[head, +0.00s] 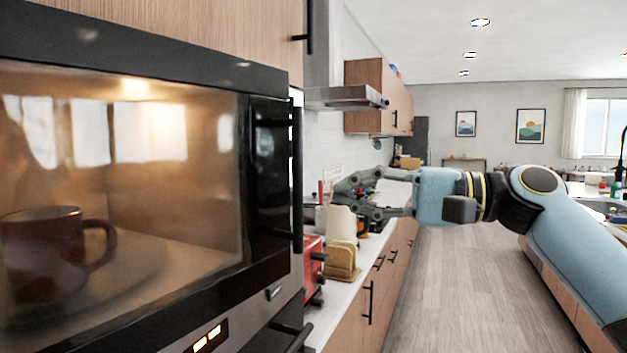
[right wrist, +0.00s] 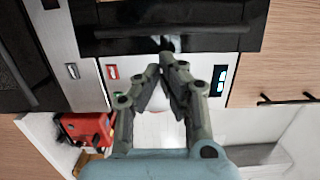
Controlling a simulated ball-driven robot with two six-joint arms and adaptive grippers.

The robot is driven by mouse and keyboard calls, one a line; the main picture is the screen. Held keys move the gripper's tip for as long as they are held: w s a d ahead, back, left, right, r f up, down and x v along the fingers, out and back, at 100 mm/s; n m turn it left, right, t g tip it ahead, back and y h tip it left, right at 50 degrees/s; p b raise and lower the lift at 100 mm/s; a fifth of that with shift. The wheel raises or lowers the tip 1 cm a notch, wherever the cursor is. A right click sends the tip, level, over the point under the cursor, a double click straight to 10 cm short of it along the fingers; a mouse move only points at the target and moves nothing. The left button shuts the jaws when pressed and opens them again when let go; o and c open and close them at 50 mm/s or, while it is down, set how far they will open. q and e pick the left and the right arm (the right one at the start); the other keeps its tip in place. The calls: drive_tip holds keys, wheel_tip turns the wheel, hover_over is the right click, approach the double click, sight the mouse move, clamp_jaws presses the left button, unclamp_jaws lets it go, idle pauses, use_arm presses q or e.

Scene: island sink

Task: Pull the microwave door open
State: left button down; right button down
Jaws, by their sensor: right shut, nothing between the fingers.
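The microwave (head: 140,62) fills the left of the head view, its dark-framed glass door (head: 170,200) looking closed. A dark red mug (head: 45,245) shows inside under a warm light. A black vertical handle (head: 297,175) stands at the door's right edge. My right gripper (head: 340,198) is to the right of the handle, apart from it in the picture, with its fingers pointing left. In the right wrist view my right gripper (right wrist: 166,68) has its fingertips together with nothing between them, in front of black and steel appliance fronts. My left gripper is out of view.
A red toaster (head: 312,262) and a wooden rack (head: 342,262) stand on the counter below my right gripper. The toaster also shows in the right wrist view (right wrist: 85,128). Drawers with black handles (head: 369,300) line the counter. The wooden floor (head: 445,290) is clear.

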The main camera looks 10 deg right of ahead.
drive_tip(key=p+x, duration=0.1)
drive_tip(key=x, duration=0.3)
drive_tip(key=shift+a+r, duration=0.15)
drive_tip(key=shift+a, duration=0.1)
drive_tip(key=shift+w+a+p, duration=0.35)
drive_tip(key=shift+w, duration=0.05)
drive_tip(key=shift+s+d+f, duration=0.25)
drive_tip(key=shift+s+d, duration=0.05)
drive_tip(key=shift+s, duration=0.15)
